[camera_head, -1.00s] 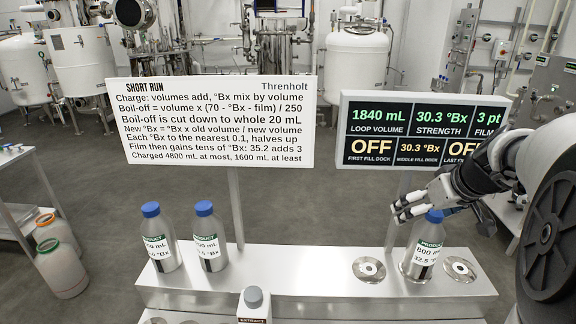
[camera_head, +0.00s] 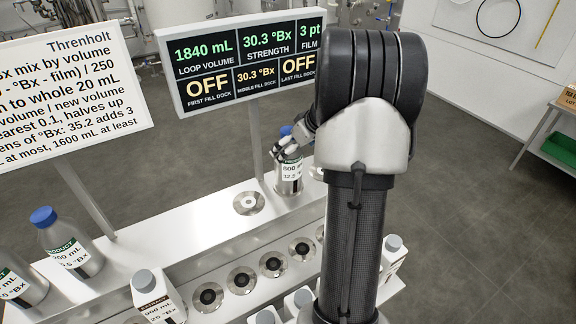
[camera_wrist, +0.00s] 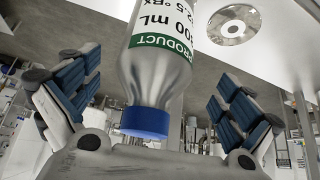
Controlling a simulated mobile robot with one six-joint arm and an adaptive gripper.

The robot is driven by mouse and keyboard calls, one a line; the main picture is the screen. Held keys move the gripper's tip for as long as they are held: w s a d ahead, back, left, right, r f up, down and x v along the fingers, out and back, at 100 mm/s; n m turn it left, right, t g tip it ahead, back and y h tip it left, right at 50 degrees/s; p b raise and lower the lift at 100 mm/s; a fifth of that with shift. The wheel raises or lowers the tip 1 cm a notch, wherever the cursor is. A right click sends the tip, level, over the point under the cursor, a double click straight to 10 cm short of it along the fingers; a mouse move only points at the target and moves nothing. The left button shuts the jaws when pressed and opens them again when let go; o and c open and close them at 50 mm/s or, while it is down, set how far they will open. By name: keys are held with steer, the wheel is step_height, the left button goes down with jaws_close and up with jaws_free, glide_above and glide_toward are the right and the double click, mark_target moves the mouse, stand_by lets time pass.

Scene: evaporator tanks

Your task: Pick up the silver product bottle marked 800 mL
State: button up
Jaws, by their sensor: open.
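The silver product bottle (camera_head: 289,183) with a blue cap stands upright on the right dock area of the white bench. Its label appears to read 800 mL and 32.5 °Bx, though the first digit is small. It also shows upside down in the wrist view (camera_wrist: 155,75), with the first digit cut off. My gripper (camera_head: 287,148) is at the bottle's cap and neck. In the wrist view my gripper's (camera_wrist: 152,85) two blue-padded fingers are spread wide either side of the bottle, with gaps on both sides. The arm hides part of the bench right of the bottle.
An empty round dock (camera_head: 249,203) lies left of the bottle. Two product bottles stand further left, one (camera_head: 68,243) at the bench's back. Extract cartons (camera_head: 158,297) stand in front. The display screen (camera_head: 240,60) rises behind, on a post (camera_head: 253,140).

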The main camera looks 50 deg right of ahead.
steer(key=x, duration=0.5)
steer(key=shift+w+d+f, duration=0.1)
steer(key=shift+d+f, duration=0.15)
steer(key=shift+d, duration=0.1)
steer(key=c, duration=2)
steer(key=shift+r, duration=0.15)
steer(key=shift+c, duration=0.7)
